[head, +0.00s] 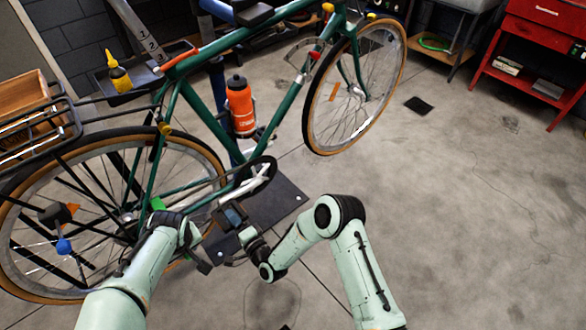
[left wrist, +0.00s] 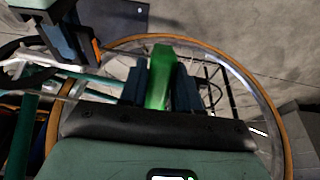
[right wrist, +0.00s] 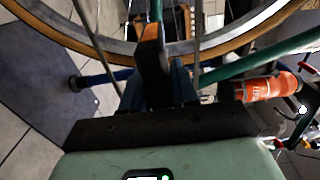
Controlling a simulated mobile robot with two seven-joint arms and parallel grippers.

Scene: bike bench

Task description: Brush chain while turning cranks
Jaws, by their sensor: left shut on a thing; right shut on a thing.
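The green bicycle (head: 205,108) stands across the head view. Its chainring (head: 265,172) and silver crank (head: 243,188) are at the bottom of the frame. The chain is too thin to make out clearly. My left gripper (left wrist: 160,85) is shut on a green block-like handle (left wrist: 158,78), apparently the brush; its green end also shows in the head view (head: 157,203), beside the rear wheel near the hub. Its bristles are hidden. My right gripper (head: 232,216) is shut on a dark pedal (right wrist: 152,62) with an orange strip, at the crank's lower end.
The rear wheel (head: 24,262) is close to my left arm. An orange bottle (head: 240,105) sits on the frame. A dark base plate (head: 287,199) lies under the cranks.

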